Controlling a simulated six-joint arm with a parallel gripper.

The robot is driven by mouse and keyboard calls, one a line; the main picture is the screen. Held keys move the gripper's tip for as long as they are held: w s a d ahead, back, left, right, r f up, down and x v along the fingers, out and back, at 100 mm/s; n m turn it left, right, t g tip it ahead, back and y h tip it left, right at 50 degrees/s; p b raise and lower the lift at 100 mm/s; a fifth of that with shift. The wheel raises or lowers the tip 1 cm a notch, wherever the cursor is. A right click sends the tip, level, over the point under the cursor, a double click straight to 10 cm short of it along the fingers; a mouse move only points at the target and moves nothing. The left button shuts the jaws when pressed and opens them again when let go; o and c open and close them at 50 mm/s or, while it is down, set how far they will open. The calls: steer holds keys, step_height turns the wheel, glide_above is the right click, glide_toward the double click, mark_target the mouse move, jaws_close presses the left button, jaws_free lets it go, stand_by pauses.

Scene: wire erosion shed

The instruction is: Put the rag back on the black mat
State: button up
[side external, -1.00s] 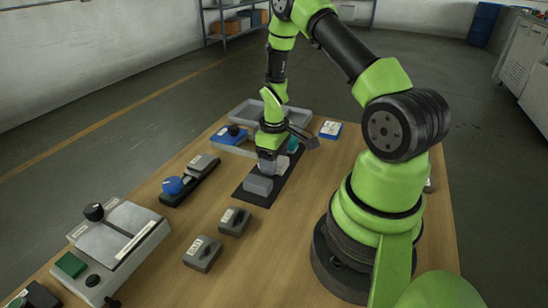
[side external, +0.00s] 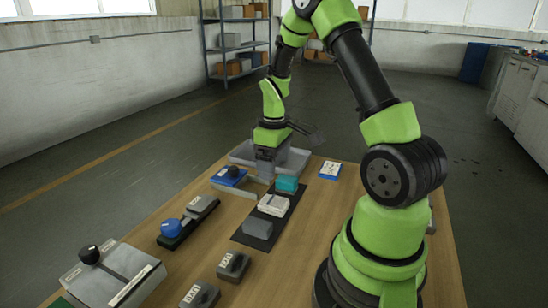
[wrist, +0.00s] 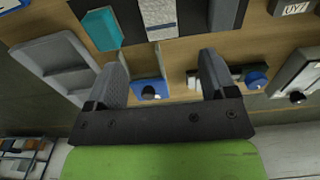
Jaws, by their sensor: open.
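The black mat (side external: 277,226) lies on the wooden table; its bare surface also shows in the wrist view (wrist: 193,20).
A grey divided tray (wrist: 68,68) lies at the back, and a blue block with a black knob (side external: 230,176) stands left of the mat. A black holder with a blue knob (side external: 170,228) is nearer. A blue labelled box (side external: 330,170) stands right.

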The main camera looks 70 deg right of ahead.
steer(key=a+r+m+t, duration=0.2)
steer(key=a+r+t, duration=0.1)
steer(key=a+r, duration=0.85)
steer(key=s+a+r+m+t+y, duration=0.2)
steer(key=s+a+r+t, duration=0.2)
steer(key=s+a+r, duration=0.4)
steer(key=shift+s+a, duration=0.4)
steer(key=shift+s, duration=0.7)
